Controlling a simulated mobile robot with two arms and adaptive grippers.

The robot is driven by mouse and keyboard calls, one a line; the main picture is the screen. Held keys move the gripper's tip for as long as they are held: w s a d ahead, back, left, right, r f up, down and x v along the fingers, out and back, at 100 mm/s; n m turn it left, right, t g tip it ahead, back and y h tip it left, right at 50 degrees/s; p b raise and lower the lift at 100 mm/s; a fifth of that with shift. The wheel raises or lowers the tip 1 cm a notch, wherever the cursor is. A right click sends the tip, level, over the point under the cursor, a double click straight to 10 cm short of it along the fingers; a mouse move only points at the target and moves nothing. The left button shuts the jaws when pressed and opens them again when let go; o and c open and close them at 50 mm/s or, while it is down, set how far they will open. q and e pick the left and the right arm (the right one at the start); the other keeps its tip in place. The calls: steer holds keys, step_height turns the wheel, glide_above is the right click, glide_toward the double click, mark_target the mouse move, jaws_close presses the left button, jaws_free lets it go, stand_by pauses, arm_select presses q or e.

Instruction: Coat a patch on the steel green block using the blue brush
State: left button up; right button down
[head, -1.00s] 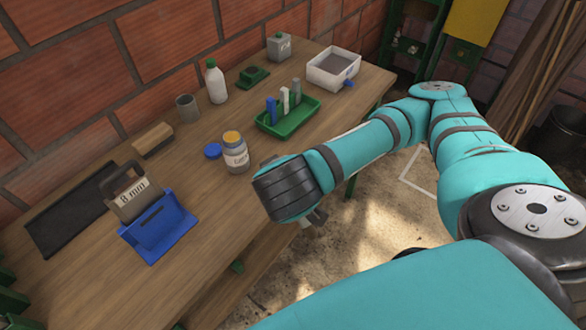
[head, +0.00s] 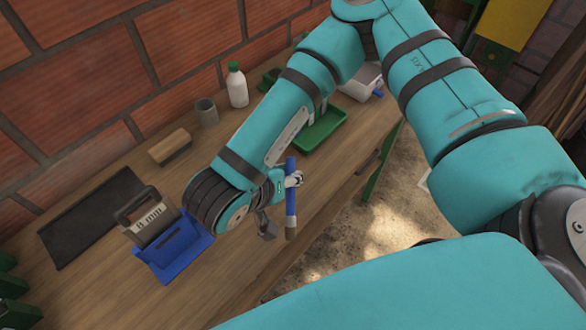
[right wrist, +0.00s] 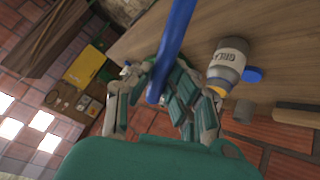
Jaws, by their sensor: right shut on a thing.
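The blue brush (head: 290,195) hangs upright in the head view, handle up and pale tip down, above the workbench's front edge. My right gripper (head: 292,180) is shut on its handle. The right wrist view also shows the blue handle (right wrist: 178,40) between the fingers (right wrist: 160,88). A green block (head: 269,78) at the back of the bench is mostly hidden behind my right arm; I see only a corner. A labelled jar (right wrist: 228,62) with an orange mouth stands on the bench in the wrist view, apart from the brush. My left gripper is out of view.
A blue stand (head: 172,258) with a grey handled plate (head: 146,215) lies left of my wrist. A dark mat (head: 92,218), brown block (head: 169,146), grey cup (head: 206,112), white bottle (head: 237,86) and green tray (head: 322,132) are on the bench. A blue lid (right wrist: 253,75) lies beside the jar.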

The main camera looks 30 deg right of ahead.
steer(key=m+g, duration=0.1)
steer(key=m, duration=0.1)
steer(key=a+r+m+g+h+p, duration=0.1)
steer(key=m+g, duration=0.2)
steer(key=m, duration=0.1)
steer(key=shift+w+a+r+g+h+p, duration=0.3)
steer(key=shift+h+p, duration=0.1)
steer(key=w+a+r+m+g+y+p, duration=0.1)
steer(key=w+r+m+y+p, duration=0.35)
steer(key=m+y, duration=1.05)
steer(key=w+a+r+m+y+p, duration=0.2)
steer(key=w+r+m+y+p, duration=0.45)
steer(key=m, duration=1.35)
step_height(320, 180, down, 7)
steer(key=s+y+b, duration=0.1)
steer(key=s+b, duration=0.2)
steer(key=b, duration=0.5)
steer(key=shift+d, duration=0.15)
steer(key=shift+y, duration=0.25)
